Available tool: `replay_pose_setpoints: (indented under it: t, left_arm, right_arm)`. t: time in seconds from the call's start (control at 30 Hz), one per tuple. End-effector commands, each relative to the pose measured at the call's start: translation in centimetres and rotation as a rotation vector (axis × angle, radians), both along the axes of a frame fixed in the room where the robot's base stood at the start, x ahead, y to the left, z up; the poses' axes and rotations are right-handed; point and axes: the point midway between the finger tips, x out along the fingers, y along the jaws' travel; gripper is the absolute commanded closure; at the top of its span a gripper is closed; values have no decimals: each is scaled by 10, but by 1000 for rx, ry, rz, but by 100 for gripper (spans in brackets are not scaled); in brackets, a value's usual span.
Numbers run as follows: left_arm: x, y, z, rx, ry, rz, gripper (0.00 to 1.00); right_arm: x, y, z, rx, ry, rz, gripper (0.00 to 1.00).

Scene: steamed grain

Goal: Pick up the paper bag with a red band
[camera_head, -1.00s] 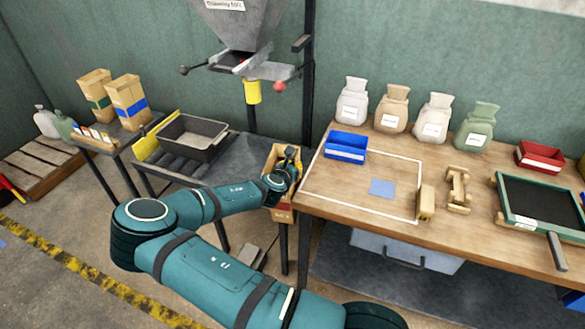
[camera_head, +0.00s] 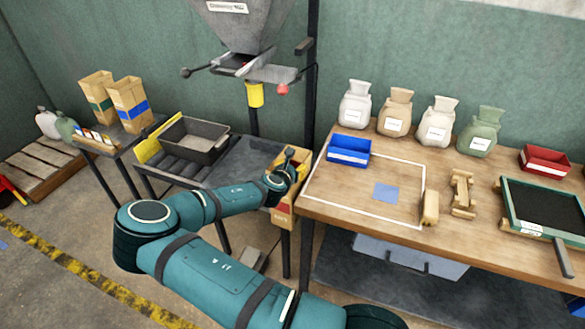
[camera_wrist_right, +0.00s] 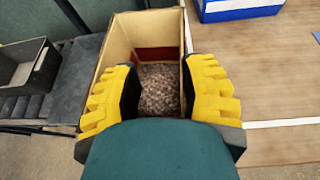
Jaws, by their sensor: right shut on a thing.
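The paper bag with a red band (camera_head: 283,218) is at the left end of the wooden table, partly hidden by my right gripper (camera_head: 284,177). In the right wrist view the bag (camera_wrist_right: 118,42) is open at the top, with brown grain inside and dark red on its far inner wall. My right gripper (camera_wrist_right: 160,95) has its yellow-backed fingers on either side of the bag, shut on it. I cannot tell whether the bag's base touches a surface. My left gripper is not in view.
A hopper (camera_head: 247,25) stands behind the bag. A dark tray (camera_head: 193,138) sits on rollers to the left. The wooden table (camera_head: 330,205) on the right bears a blue bin (camera_head: 348,150). Two other bags, green-banded (camera_head: 97,98) and blue-banded (camera_head: 130,104), stand at the far left.

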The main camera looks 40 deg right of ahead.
Motion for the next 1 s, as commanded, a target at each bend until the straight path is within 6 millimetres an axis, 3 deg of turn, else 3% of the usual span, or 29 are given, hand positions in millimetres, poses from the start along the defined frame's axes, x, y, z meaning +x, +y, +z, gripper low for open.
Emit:
replay_pose_setpoints:
  t: [0.23,0.7,1.0]
  left_arm:
    - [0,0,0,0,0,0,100]
    - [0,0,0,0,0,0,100]
    - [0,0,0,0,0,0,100]
  right_arm:
    - [-4,10,5,-1,-1,2,61]
    - [-40,82,38,-1,1,3,61]
    - [-50,99,46,0,0,0,61]
